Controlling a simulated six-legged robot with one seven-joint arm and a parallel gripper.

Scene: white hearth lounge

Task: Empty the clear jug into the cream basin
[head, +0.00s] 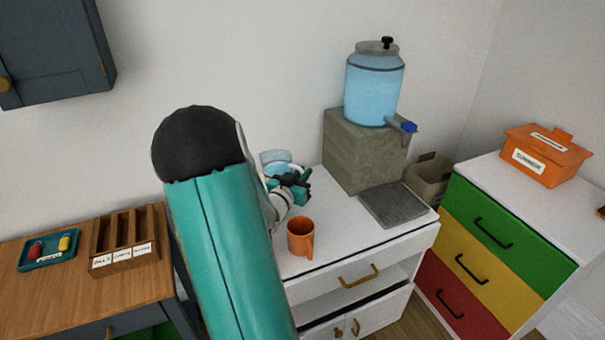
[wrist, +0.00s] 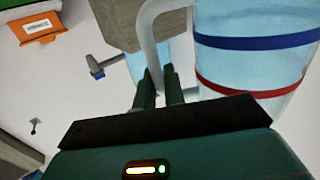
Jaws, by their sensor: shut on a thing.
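The clear jug (wrist: 255,62) fills the right of the wrist view, with a blue band, a red band and a pale handle (wrist: 150,30). My gripper (wrist: 160,92) is shut on this handle. The jug looks bluish, but I cannot tell its water level. In the head view my gripper (head: 290,190) is above the white cabinet top, behind my arm. A bluish part of the jug (head: 273,157) shows there. I cannot make out the cream basin; a pale curved rim by the gripper is too small and covered to identify.
An orange mug (head: 300,237) stands on the white cabinet (head: 340,250), right of my arm. A water dispenser (head: 373,88) with a blue tap stands on a stone block (head: 360,150), beside a grey drip tray (head: 398,204). A wooden desk (head: 70,285) is at left.

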